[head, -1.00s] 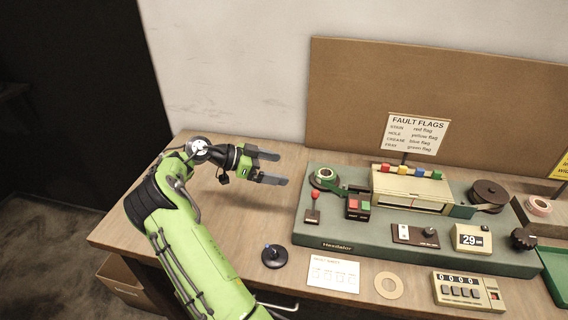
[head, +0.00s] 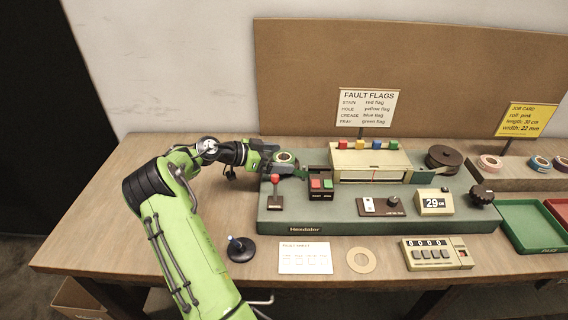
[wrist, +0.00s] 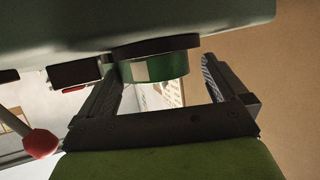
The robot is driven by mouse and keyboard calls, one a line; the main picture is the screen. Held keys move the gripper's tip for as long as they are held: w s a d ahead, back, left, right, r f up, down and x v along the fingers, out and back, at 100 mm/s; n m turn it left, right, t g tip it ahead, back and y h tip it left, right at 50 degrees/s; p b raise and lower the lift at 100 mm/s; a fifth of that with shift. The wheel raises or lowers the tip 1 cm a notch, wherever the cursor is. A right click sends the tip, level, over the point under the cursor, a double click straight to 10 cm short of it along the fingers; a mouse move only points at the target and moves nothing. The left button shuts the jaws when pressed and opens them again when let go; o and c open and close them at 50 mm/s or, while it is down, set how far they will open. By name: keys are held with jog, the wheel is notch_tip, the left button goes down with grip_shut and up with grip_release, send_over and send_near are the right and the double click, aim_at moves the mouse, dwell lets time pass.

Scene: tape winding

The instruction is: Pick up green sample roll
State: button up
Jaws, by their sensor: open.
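The green sample roll (head: 284,157) sits at the left end of the machine (head: 380,226), a green ring with a pale centre. In the wrist view the green roll (wrist: 172,68) shows side-on with a pale patch, against a black disc. My gripper (head: 277,163) is at the roll. In the wrist view my gripper (wrist: 163,66) is open, with one finger on each side of the roll. I cannot tell whether either finger touches it. The fingers are partly hidden in the head view.
A red-knobbed lever (head: 275,180) and a box with red and green buttons (head: 321,183) stand close to my gripper. Behind the machine are the fault flags sign (head: 367,103) and a brown board (head: 300,70). A black spindle base (head: 241,249) stands on the front of the table.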

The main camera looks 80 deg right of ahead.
jog(key=c, duration=1.1)
jog(key=shift+c, duration=0.2)
jog(key=shift+r, duration=0.25)
notch_tip(320, 180, up, 7)
jog(key=shift+f+p, duration=0.15)
jog(key=shift+p, duration=1.1)
jog(key=w+a+p, duration=0.4)
jog(key=w+a, duration=0.6)
jog(key=w, duration=0.4)
jog(key=shift+w+a, duration=0.25)
jog(key=shift+a, duration=0.1)
